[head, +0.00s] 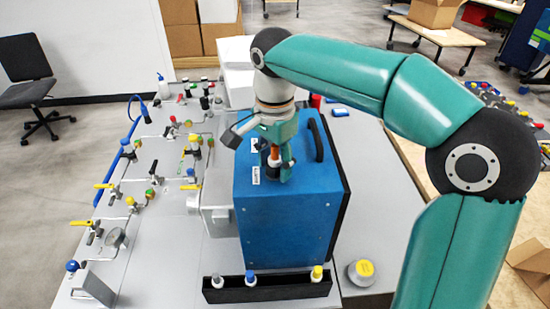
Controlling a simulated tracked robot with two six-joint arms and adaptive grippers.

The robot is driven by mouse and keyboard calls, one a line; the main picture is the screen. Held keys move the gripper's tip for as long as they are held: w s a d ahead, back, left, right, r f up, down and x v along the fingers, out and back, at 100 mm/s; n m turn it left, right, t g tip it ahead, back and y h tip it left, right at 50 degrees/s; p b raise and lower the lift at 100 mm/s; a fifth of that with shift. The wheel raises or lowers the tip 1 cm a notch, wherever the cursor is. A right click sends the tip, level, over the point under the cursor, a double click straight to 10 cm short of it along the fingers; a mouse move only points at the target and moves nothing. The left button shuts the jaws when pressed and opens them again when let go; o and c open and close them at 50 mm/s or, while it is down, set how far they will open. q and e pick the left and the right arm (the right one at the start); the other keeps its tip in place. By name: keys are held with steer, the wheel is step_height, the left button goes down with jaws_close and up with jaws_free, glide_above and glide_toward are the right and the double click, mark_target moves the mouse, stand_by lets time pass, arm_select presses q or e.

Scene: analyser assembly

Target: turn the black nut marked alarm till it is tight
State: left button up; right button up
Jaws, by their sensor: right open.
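My right gripper (277,170) points down over the top of the blue analyser box (290,220), near its left edge. Its fingers stand either side of a small orange and dark part (275,155); I cannot tell whether they touch it. The gripper is open. Small white labels (256,175) stand on the box top beside the fingers, too small to read. I cannot make out which part is the black nut marked alarm; the gripper hides some of that area. My left gripper is not in view.
A black handle (316,138) rises on the box's right side. A black rack (268,290) with several capped bottles stands in front. A yellow-capped jar (361,272) stands to the right. Valves and a gauge (116,238) crowd the panel at left.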

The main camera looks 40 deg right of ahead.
steer(key=n, duration=0.3)
steer(key=shift+r+p, duration=0.15)
steer(key=shift+p, duration=0.25)
steer(key=n+p, duration=0.1)
steer(key=n, duration=0.3)
steer(key=shift+n, duration=0.4)
steer(key=n+p, duration=0.1)
steer(key=n, duration=0.5)
steer(key=shift+p, duration=0.35)
steer(key=shift+n, duration=0.8)
steer(key=n, duration=0.6)
steer(key=shift+w, duration=0.1)
